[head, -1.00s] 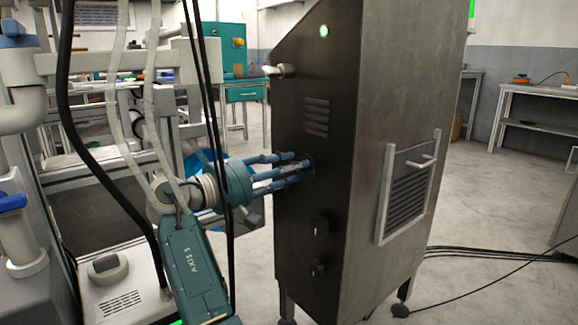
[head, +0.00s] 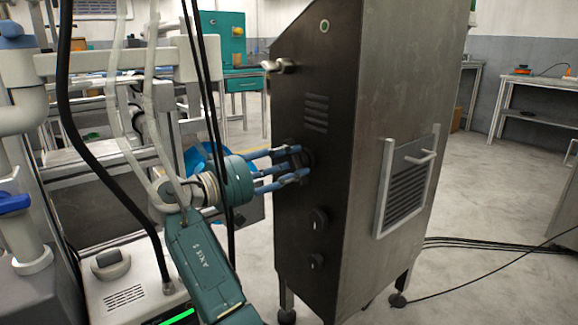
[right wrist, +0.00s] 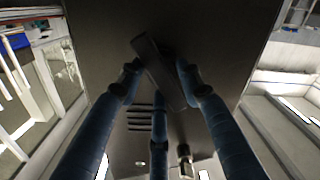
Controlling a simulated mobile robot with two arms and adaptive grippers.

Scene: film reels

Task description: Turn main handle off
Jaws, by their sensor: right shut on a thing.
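The main handle (head: 308,158) is a dark knob on the front face of the dark metal cabinet (head: 340,110). In the right wrist view it is a dark bar (right wrist: 160,70), tilted with its upper end to the left. My right gripper (head: 296,163) has blue fingers closed around the handle; in the right wrist view the fingertips (right wrist: 160,84) press on both sides of the bar. The gripper hides much of the handle in the head view. A round indicator (head: 324,26) near the cabinet's top looks dull, with a pale ring. My left gripper is not in view.
Two dark knobs (head: 318,220) sit below the handle, and a pale lever (head: 279,66) sticks out at upper left. A vent panel with a handle (head: 408,184) is on the cabinet's side. Black cables (head: 480,244) lie on the floor at right.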

